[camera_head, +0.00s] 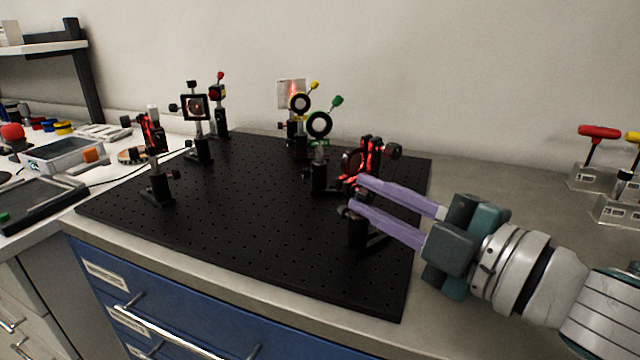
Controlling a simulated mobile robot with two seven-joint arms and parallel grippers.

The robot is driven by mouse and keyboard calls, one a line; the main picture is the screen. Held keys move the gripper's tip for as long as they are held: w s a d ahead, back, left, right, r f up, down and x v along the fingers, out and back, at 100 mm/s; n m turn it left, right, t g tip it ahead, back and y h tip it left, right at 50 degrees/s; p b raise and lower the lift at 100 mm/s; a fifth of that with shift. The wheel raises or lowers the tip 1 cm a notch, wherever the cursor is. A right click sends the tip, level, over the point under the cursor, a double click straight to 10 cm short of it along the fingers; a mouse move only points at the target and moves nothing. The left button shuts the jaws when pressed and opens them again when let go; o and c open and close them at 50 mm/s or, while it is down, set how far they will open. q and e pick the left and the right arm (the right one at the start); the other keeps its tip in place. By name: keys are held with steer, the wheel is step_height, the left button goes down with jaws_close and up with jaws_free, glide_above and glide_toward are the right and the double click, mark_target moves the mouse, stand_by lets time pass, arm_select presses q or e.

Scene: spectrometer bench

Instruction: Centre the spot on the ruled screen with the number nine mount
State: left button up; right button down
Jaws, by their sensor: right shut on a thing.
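My right gripper (356,193) reaches in from the right with its two lilac fingers at the near right mount (372,156), shut on a small part at its lower front. That part is mostly hidden, and I cannot tell exactly which one it is. The mount is black with red-lit edges. No number nine is readable on any mount. A pale square plate (284,88) at the back of the board, which looks like the screen, shows a red glow. Its ruling and the spot's exact place are too small to tell. My left gripper is not in view.
The black breadboard (250,240) has a clear front and middle. Ring mounts with green (319,124) and yellow (299,103) parts stand towards the back. Other mounts (196,107) stand at left. Drivers in clear holders (590,176) stand at far right, a grey tray (65,155) at left.

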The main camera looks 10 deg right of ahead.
steer(key=c, duration=0.8)
jaws_free()
steer(key=shift+o, duration=0.2)
steer(key=shift+s, duration=0.1)
steer(key=v, duration=0.9)
steer(key=shift+s+d+b, duration=0.15)
steer(key=shift+s+b, duration=0.15)
steer(key=shift+b, duration=0.05)
steer(key=shift+r, duration=0.1)
